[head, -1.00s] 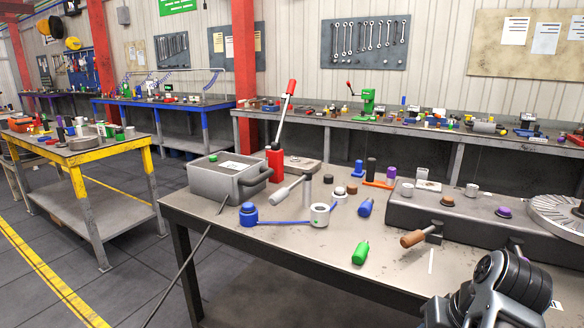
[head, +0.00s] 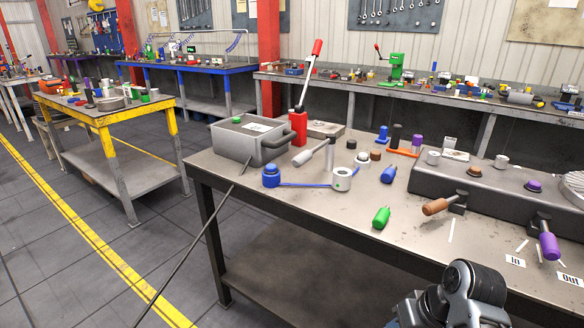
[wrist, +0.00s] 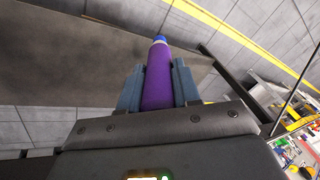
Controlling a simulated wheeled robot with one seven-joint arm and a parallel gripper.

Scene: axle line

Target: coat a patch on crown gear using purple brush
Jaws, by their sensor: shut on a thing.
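My gripper (wrist: 158,88) is shut on the purple brush (wrist: 158,75) in the wrist view. The brush has a thick purple body, a pale band and a blue end that points away from the gripper. In the head view the gripper and the brush are out of sight; only part of my arm shows at the bottom right. The crown gear (head: 575,184) is a grey toothed disc, cut off by the right edge of the head view on the grey block. The brush is apart from any surface, with floor and a dark flat surface behind it.
The floor (head: 60,240) at left is clear.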

